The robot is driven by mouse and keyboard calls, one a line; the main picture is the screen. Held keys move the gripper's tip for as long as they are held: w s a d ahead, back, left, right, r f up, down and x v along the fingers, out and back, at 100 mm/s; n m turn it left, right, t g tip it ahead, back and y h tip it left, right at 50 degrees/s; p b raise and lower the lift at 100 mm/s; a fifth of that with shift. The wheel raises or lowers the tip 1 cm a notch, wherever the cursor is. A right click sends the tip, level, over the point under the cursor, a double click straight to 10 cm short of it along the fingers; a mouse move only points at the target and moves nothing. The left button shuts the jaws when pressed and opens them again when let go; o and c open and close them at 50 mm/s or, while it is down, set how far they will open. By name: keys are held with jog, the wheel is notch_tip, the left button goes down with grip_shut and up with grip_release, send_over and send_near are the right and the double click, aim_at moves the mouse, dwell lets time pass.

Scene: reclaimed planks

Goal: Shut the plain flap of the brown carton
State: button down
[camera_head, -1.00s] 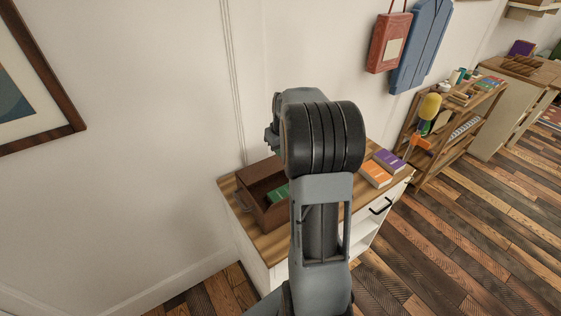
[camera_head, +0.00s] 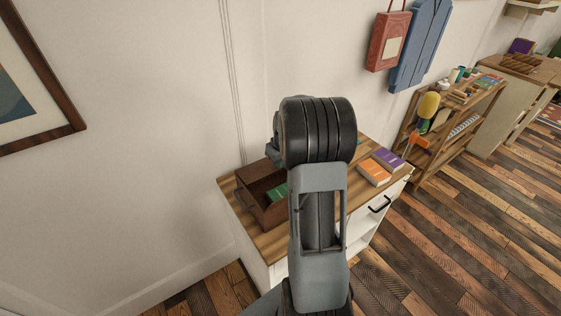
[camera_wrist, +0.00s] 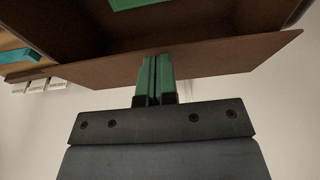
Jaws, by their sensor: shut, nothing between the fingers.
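The brown carton (camera_head: 254,208) stands on the wood-topped cabinet, open at the top, with a green item (camera_head: 279,192) inside. My arm hides its right side in the head view. In the wrist view the dark carton interior (camera_wrist: 200,18) fills the top, and a flat plain brown flap (camera_wrist: 230,58) spans the frame below it, standing open. My gripper (camera_wrist: 155,62) has green fingers held together and empty. The fingertips overlap the flap's middle in the picture; I cannot tell whether they touch it.
Orange (camera_head: 374,173) and purple (camera_head: 389,160) books lie on the cabinet top (camera_head: 270,243) right of the carton. A wall stands behind. A wooden shelf rack (camera_head: 446,140) with small goods stands further right. The plank floor (camera_head: 440,240) at right is clear.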

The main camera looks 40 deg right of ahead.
jog(key=shift+s+f+b, duration=0.25)
jog(key=shift+f+b, duration=0.35)
jog(key=shift+s+f+b, duration=0.25)
jog(key=shift+f+b, duration=0.3)
jog(key=shift+b, duration=0.05)
jog(key=shift+r, duration=0.1)
jog(key=s+r+p, duration=0.2)
jog(key=s+r, duration=0.2)
jog(key=r, duration=1)
jog(key=shift+a+r, duration=0.15)
